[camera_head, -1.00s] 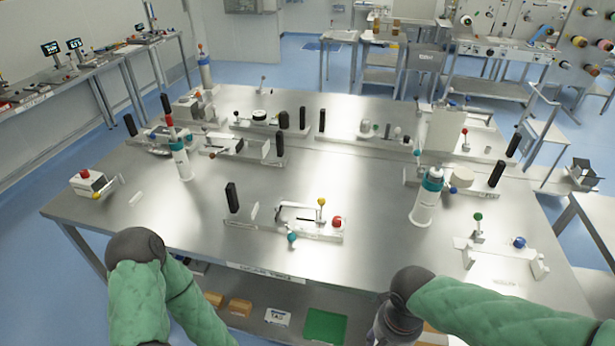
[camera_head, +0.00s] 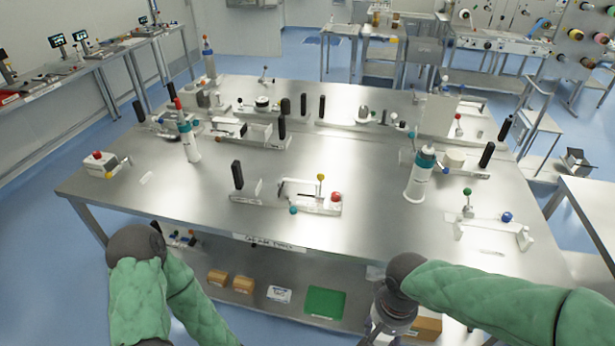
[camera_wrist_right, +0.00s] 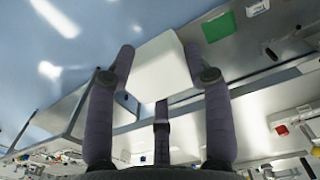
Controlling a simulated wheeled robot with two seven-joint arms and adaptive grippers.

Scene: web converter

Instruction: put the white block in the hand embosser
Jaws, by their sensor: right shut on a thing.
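The white block (camera_wrist_right: 157,68) is held between the dark fingers of my right gripper (camera_wrist_right: 160,58) in the right wrist view. In the head view my right gripper (camera_head: 385,328) is low at the bottom edge, in front of the table, and the block cannot be made out there. Several small white hand-operated devices stand on the table. One at the front middle (camera_head: 312,205) has a red and a yellow ball, and one at the left (camera_head: 104,165) is a box with a red knob. I cannot tell which is the hand embosser. My left gripper is outside the view.
The steel table (camera_head: 230,215) stands ahead of me, with bare surface between its devices. A white-and-teal bottle (camera_head: 420,178) stands right of the middle. The lower shelf holds small boxes and a green mat (camera_head: 325,303). Another table (camera_head: 585,195) is at the right.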

